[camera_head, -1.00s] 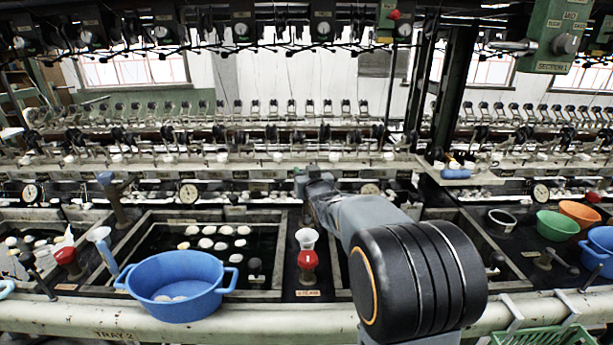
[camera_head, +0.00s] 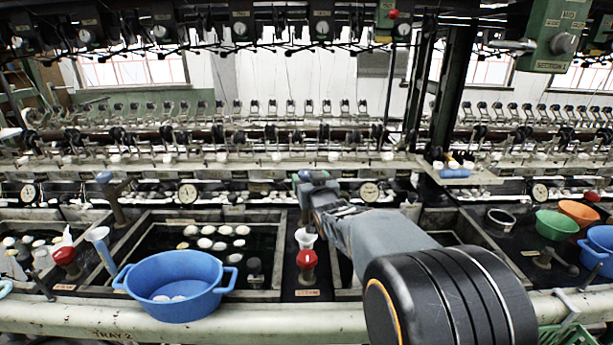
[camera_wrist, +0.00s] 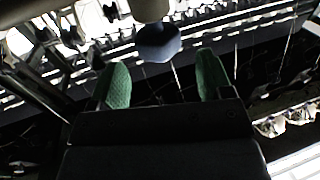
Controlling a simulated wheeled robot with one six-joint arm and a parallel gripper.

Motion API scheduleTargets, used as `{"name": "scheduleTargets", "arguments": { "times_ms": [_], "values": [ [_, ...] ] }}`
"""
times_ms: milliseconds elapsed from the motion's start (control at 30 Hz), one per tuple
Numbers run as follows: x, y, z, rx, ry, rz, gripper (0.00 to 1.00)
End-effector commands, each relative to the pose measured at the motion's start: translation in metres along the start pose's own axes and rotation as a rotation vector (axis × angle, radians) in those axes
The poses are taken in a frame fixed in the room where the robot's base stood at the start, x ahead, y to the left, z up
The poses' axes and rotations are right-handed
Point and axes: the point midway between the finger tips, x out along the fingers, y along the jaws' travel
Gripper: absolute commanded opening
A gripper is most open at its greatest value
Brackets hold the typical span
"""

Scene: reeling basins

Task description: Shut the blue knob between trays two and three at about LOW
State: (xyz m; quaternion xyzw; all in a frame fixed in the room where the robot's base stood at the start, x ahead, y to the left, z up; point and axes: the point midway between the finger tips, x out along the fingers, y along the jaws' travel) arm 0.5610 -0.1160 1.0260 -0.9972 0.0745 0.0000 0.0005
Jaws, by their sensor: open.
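A blue faceted knob (camera_wrist: 158,43) shows in the wrist view, just ahead of my gripper (camera_wrist: 163,78). It lies between the lines of the two green fingertips, nearer the upper edge, with a pale rounded part above it. My gripper is open and empty, and I see no contact with the knob. In the head view my gripper (camera_head: 306,180) is at the back of the strip between the two middle trays. There my arm and gripper hide the knob or blend with it, so its setting cannot be read. The tray two basin (camera_head: 140,228) is left of the strip.
A red knob with a white funnel-like top (camera_head: 306,258) stands at the strip's front. A blue tub (camera_head: 172,290) sits at tray two's front edge. Another blue-topped handle (camera_head: 105,178) stands farther left. Green (camera_head: 556,224) and orange (camera_head: 580,213) bowls are at right.

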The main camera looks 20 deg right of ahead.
Motion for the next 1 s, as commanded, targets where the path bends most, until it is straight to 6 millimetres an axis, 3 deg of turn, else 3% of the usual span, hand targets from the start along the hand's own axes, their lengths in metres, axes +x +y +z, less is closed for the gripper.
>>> {"name": "scheduleTargets", "arguments": {
  "times_ms": [300, 1000],
  "values": [
    [-0.029, 0.000, 0.000, -0.001, 0.000, 0.000, 0.73],
    [-0.030, 0.000, 0.000, 0.000, 0.000, 0.000, 0.73]
  ]
}}
